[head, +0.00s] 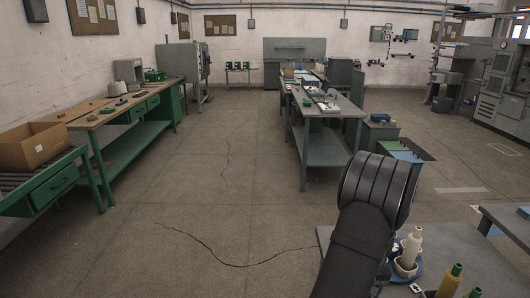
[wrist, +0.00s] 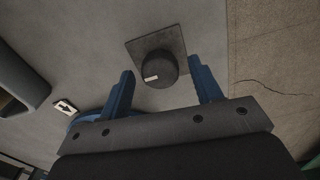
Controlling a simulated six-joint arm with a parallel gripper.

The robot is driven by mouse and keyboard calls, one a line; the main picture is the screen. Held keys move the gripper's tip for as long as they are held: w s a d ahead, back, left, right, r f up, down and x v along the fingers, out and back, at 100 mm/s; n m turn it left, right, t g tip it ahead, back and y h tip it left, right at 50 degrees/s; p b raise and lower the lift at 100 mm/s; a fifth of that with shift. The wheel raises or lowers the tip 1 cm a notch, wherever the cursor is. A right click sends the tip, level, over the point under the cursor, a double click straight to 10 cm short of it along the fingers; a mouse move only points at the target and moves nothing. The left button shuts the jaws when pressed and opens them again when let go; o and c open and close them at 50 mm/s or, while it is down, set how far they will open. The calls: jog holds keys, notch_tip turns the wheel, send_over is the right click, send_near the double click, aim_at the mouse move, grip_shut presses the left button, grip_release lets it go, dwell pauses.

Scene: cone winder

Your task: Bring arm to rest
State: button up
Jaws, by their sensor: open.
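My gripper (wrist: 161,76) shows in the wrist view with its two blue fingers spread apart and nothing between the pads that looks gripped. Beyond the fingertips, a dark round knob (wrist: 158,70) with a white mark sits on a square dark plate (wrist: 134,47) on a grey surface. In the picture the knob lies between the fingers; gaps show on both sides. In the head view my dark arm (head: 365,225) rises at the lower right, and it hides my gripper and the knob there.
A white arrow label (wrist: 65,107) shows at the wrist view's left. A long grey table (head: 325,148) and green workbench (head: 125,115) stand farther off. Cracked floor between is clear.

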jog(key=m, duration=0.3)
notch_tip(320, 180, up, 12)
dwell(0.4)
jog(key=shift+f, duration=0.1)
jog(key=o, duration=0.9)
jog(key=d+f+m+t+h, duration=0.3)
jog(key=d+f+t+h, duration=0.1)
jog(key=d+t, duration=0.1)
jog(key=s+r+m+t+h, duration=0.2)
jog(key=s+r+t+h, duration=0.2)
jog(key=r+t+h, duration=0.1)
jog(key=x, duration=1)
jog(key=shift+d+n, duration=0.3)
jog(key=shift+d, duration=0.1)
jog(key=shift+s, duration=0.2)
